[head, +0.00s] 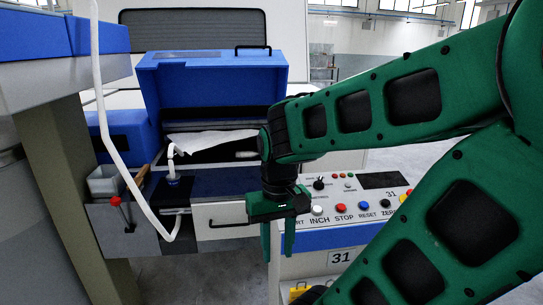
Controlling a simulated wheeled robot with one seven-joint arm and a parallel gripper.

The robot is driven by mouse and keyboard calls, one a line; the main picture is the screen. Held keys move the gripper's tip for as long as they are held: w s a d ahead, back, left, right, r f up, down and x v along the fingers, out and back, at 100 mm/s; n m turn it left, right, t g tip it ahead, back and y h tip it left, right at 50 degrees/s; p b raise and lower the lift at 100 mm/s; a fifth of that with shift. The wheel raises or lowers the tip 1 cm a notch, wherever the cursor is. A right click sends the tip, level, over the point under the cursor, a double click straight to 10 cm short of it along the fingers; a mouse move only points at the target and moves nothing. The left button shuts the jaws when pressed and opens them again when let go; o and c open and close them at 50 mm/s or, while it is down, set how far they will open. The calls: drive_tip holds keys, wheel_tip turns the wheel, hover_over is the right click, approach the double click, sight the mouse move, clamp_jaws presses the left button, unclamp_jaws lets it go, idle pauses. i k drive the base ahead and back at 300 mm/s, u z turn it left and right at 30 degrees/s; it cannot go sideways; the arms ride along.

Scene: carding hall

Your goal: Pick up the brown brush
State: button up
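The blue-hooded machine (210,85) has white fibre web (212,139) in its opening. A white hose (110,130) hangs at left. A grey box (103,181) and a red-handled tool (116,203) are at left. The control panel (350,205) with several buttons stands right of my gripper.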

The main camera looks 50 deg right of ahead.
sight(139, 180)
drive_tip(key=z, duration=2.25)
drive_tip(key=k, duration=0.75)
drive_tip(key=u, duration=1)
drive_tip(key=i, duration=1)
